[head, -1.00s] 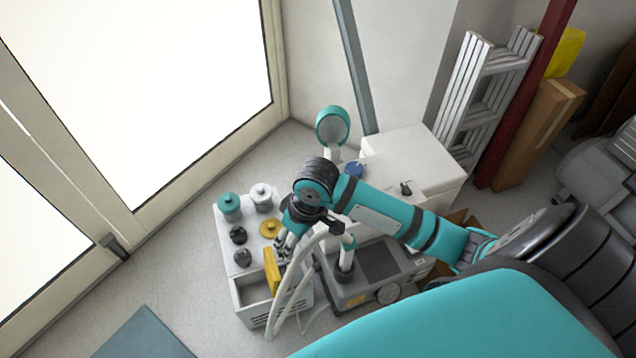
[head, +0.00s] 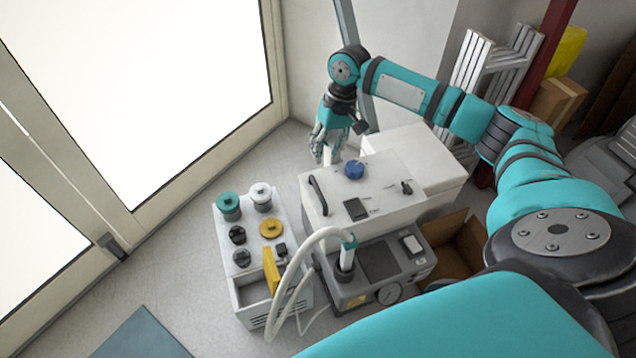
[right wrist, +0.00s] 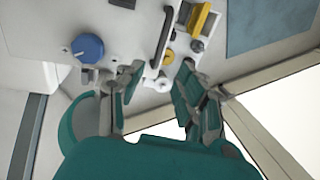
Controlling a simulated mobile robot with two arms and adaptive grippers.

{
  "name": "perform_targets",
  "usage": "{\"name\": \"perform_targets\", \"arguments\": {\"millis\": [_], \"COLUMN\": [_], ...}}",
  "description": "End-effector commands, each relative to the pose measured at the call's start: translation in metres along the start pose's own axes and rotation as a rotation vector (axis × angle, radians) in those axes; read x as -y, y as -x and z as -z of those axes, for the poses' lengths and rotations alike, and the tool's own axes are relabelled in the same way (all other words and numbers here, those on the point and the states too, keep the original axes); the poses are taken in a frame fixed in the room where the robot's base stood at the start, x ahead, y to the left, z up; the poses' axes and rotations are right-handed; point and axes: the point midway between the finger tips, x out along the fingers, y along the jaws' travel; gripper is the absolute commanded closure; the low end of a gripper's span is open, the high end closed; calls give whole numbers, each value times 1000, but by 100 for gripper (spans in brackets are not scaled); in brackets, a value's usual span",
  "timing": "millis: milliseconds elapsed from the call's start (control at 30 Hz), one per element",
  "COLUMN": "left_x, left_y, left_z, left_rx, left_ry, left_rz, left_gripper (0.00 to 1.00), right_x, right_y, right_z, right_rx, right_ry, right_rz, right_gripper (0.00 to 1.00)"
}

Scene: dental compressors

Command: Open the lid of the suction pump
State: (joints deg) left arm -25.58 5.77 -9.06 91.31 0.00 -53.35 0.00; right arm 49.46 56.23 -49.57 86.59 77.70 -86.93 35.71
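A white boxy unit with a flat top (head: 385,190) stands mid-right in the head view. It carries a blue knob (head: 355,170) and a black bar handle (head: 318,194) near its left edge. I take it for the suction pump, though no label is readable; its top looks closed. My right gripper (head: 328,147) is beyond the unit's far left corner, pointing down, apart from the handle. In the right wrist view the gripper (right wrist: 156,88) is open and empty, with the handle (right wrist: 161,38) and blue knob (right wrist: 88,47) ahead of it. My left gripper is not in view.
A grey unit with a hose (head: 355,293) stands in front. A white cabinet (head: 440,160) and ladder (head: 485,80) stand behind.

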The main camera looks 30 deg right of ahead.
Motion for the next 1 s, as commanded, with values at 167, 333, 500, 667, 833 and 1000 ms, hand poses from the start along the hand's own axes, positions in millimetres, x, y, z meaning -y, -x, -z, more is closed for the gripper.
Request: {"name": "perform_targets", "arguments": {"millis": [167,333,500,667,833,1000], "left_x": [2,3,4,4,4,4], "left_y": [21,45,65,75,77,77], "left_z": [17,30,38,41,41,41], "left_rx": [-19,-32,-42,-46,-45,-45], "left_ry": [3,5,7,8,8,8], "left_rz": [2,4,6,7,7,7], "left_gripper": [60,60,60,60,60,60], "right_x": [0,0,0,0,0,0], "right_y": [-44,-78,-102,-113,-115,-114], "right_z": [-1,0,0,0,0,0], "right_rx": [3,1,0,0,-1,-1], "right_ry": [1,1,0,2,2,2], "right_rz": [0,-1,0,0,0,0], "right_gripper": [64,64,64,64,64,68]}}
